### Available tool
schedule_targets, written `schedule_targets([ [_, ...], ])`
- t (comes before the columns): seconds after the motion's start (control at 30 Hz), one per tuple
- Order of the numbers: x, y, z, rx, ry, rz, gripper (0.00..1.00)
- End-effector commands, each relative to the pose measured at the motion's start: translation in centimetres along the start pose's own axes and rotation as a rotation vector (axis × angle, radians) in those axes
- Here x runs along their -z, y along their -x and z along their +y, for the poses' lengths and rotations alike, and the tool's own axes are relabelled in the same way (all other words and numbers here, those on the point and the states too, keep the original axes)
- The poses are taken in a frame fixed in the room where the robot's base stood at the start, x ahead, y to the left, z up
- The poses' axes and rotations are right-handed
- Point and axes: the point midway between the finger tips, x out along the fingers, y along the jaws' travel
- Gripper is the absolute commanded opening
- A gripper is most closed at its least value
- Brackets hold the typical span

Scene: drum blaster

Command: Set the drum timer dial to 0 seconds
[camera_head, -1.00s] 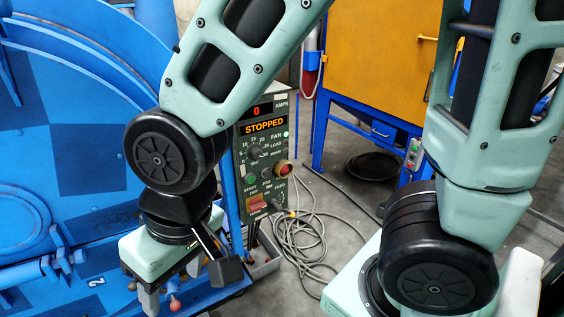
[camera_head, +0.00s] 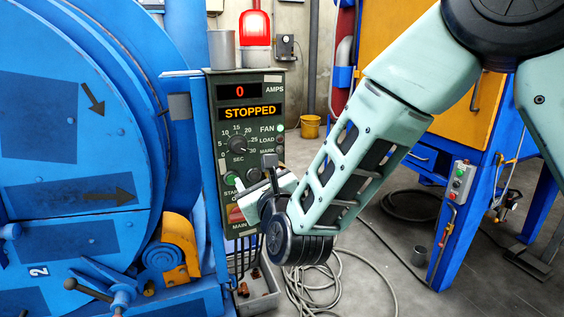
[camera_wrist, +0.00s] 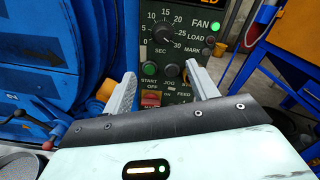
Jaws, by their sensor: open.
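The drum timer dial (camera_head: 237,143) is a black knob on the dark green control panel (camera_head: 270,96), under the display reading STOPPED. Its printed scale runs from 0 to 30, marked SEC. In the wrist view the dial (camera_wrist: 163,32) is unobstructed, above and beyond my fingers; which number it points to is hard to tell. My gripper (camera_wrist: 164,84) is open, its two pale fingers apart and nothing held between them. In the head view my gripper (camera_head: 243,186) is in front of the panel's lower part, below the dial, hiding some lower buttons.
The blue drum machine (camera_head: 60,150) stands close to the panel's left.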

Motion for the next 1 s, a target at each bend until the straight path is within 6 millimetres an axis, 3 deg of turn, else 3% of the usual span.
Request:
schedule_targets([
  [0.23, 0.0, -2.4, -0.1, 0.013, -0.024, -0.009, 0.58],
  [0.8, -0.1, -13.9, -0.2, 0.012, -0.02, -0.009, 0.58],
  [1.0, -0.1, -16.4, -0.2, 0.011, -0.02, -0.009, 0.58],
])
